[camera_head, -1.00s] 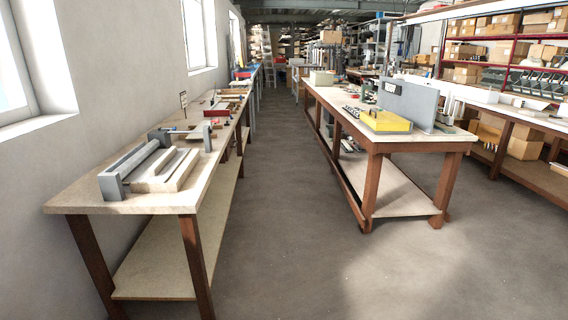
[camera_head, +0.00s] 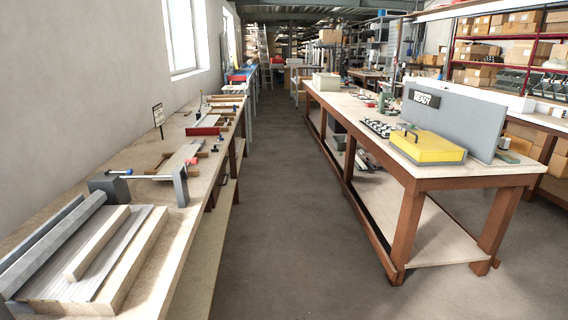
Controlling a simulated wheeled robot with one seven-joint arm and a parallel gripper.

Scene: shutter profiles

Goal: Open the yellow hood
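The yellow hood (camera_head: 428,147) is a low, box-like cover on the near end of the right workbench (camera_head: 455,175). It looks closed. A dark handle shows near its top left. A grey upright panel (camera_head: 455,118) with a dark sign (camera_head: 426,98) stands just behind and to the right of it. My gripper is not in view, and no part of my arm shows.
The left workbench (camera_head: 150,250) carries a grey frame with wooden profiles (camera_head: 95,255), clamps and a red-edged piece (camera_head: 203,131). A clear concrete aisle (camera_head: 290,210) runs between the benches. Shelves with boxes (camera_head: 500,50) stand at the far right.

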